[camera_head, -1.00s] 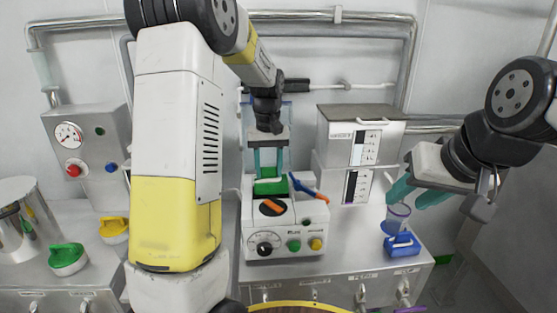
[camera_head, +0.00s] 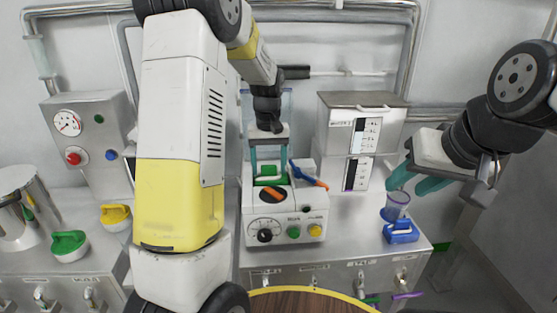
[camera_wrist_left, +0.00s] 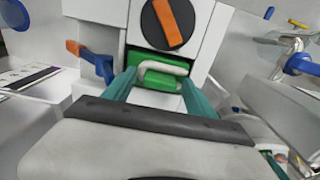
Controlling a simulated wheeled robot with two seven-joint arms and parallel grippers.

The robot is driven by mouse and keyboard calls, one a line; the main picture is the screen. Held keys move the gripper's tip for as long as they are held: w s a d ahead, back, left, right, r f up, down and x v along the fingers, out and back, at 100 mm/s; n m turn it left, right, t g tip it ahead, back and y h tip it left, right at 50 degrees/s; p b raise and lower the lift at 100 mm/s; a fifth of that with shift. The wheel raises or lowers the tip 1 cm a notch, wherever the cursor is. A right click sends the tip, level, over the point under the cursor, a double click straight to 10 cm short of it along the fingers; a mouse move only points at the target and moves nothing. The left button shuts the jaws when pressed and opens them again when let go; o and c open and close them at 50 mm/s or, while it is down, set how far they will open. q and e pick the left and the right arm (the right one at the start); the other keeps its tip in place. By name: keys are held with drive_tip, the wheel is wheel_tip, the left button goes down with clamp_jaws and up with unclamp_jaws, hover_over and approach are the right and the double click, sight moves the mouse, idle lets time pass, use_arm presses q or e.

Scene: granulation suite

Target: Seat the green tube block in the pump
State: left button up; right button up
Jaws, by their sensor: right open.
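The green tube block (camera_wrist_left: 160,78) has a pale loop handle and sits at the slot of the white pump (camera_head: 284,222), below the black dial with its orange bar in the left wrist view. My left gripper (camera_head: 269,172) points down at the pump top, its teal fingers at both sides of the block and apparently closed on it. In the left wrist view these fingers (camera_wrist_left: 159,83) flank the handle. The fingers hide the block's sides, and I cannot see how deep it sits. My right gripper (camera_head: 412,180) is open and empty, off to the right above the counter.
A blue-and-orange lever (camera_head: 310,176) stands at the pump's right. Yellow (camera_head: 115,216) and green (camera_head: 69,244) handled pieces lie left. A steel box (camera_head: 362,122) stands behind right.

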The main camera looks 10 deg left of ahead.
sight(269, 167)
use_arm(q)
drive_tip(key=shift+r, duration=0.1)
wheel_tip(269, 167, up, 7)
drive_tip(key=shift+r, duration=0.3)
idle(0.4)
drive_tip(key=shift+s+r, duration=0.25)
drive_tip(key=shift+r, duration=0.05)
drive_tip(key=s+d+r+m+t+h, duration=0.1)
drive_tip(key=s+r+m+t, duration=0.1)
drive_tip(key=s, duration=1)
drive_tip(key=s+d+r+m+t+h, duration=0.1)
drive_tip(key=s+r+t, duration=0.3)
drive_tip(key=s, duration=0.7)
drive_tip(key=shift+s+r+m, duration=0.2)
drive_tip(key=shift+s+m, duration=0.2)
